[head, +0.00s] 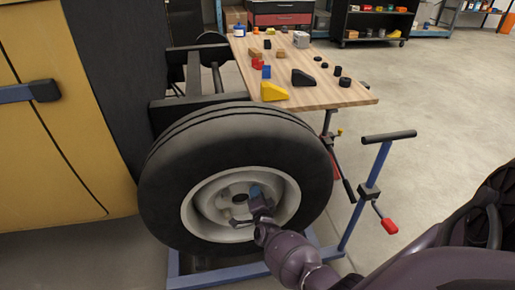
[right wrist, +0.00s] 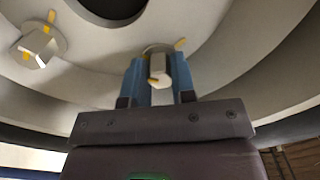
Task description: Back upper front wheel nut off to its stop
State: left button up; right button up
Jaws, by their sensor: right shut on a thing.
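The front wheel (head: 172,175) is a black tyre on a pale rim, mounted upright on the vehicle. My right gripper (head: 256,192) reaches into the rim beside the hub in the head view. In the right wrist view its blue fingers (right wrist: 160,80) are shut on a pale wheel nut (right wrist: 159,72) with yellow marks, one finger on each side. A second wheel nut (right wrist: 40,45), also yellow-marked, sits on the rim to the left, apart from the gripper. The dark hub opening (right wrist: 108,6) shows at the top. How far the held nut is threaded cannot be told. My left gripper is out of view.
A wooden bench (head: 330,95) with a yellow wedge (head: 274,92), a black wedge (head: 303,78) and small blocks stands behind. Floor to the right is open.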

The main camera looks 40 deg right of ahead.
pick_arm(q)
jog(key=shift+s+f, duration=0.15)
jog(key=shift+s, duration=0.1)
pick_arm(e)
jog(key=shift+n, duration=0.8)
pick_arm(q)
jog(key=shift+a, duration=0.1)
pick_arm(e)
jog(key=o, duration=0.8)
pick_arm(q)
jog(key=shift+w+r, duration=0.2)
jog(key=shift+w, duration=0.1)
pick_arm(e)
jog(key=shift+o, duration=0.6)
jog(key=shift+s, duration=0.1)
